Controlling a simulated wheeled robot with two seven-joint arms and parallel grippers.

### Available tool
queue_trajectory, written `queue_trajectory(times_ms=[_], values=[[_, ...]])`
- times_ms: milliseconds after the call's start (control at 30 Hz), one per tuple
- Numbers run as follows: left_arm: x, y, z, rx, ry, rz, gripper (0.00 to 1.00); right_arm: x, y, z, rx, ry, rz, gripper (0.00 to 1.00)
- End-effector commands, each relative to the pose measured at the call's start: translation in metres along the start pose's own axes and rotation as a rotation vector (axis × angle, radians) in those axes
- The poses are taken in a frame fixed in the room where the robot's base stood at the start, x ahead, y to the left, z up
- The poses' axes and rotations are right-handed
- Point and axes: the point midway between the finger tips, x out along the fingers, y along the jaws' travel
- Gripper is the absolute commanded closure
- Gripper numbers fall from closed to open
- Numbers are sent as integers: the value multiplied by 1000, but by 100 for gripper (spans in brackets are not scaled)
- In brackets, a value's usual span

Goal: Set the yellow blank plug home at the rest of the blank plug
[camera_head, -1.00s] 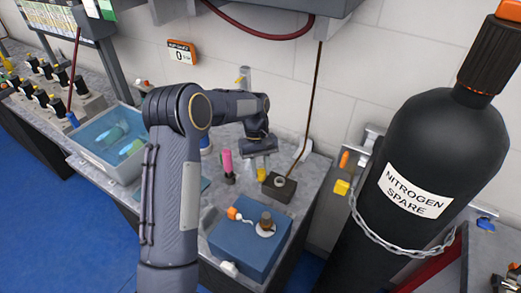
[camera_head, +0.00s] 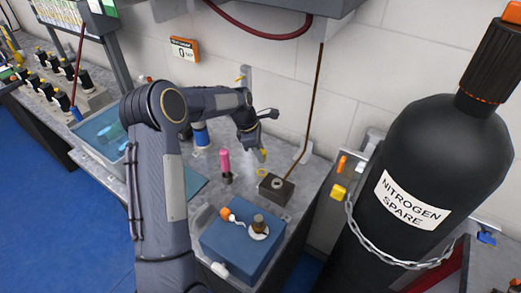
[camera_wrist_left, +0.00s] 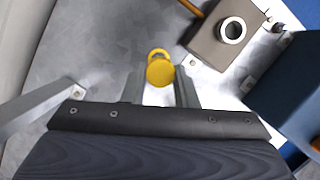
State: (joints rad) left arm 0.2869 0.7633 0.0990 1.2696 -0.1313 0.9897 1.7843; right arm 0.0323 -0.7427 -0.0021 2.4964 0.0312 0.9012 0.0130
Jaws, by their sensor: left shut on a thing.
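The yellow blank plug (camera_wrist_left: 160,72) shows as a round yellow disc between my left fingertips in the left wrist view. My left gripper (camera_head: 259,155) is shut on it, pointing down above the bench in the head view. A thin yellow ring (camera_head: 261,172) lies on the bench just below the fingertips, probably the marked rest. In the wrist view a yellow edge (camera_wrist_left: 157,53) shows just beyond the plug, partly hidden by it. A gap between plug and bench cannot be judged exactly. My right gripper is not in view.
A dark block with a light ring (camera_head: 276,186) stands close to the right. A pink-topped tool (camera_head: 225,163) stands to the left. A blue box (camera_head: 240,250) with small parts is at the front. A black nitrogen cylinder (camera_head: 445,150) stands at the right.

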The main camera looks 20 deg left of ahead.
Motion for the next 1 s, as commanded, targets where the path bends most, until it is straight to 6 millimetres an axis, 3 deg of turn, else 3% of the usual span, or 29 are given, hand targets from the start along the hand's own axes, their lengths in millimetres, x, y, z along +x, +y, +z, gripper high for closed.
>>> queue_trajectory(times_ms=[367, 1000], values=[[0, 0, 1, 3, -3, -1, 100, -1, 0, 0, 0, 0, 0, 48], [46, 0, -14, 3, -3, -1, 100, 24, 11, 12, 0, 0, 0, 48]])
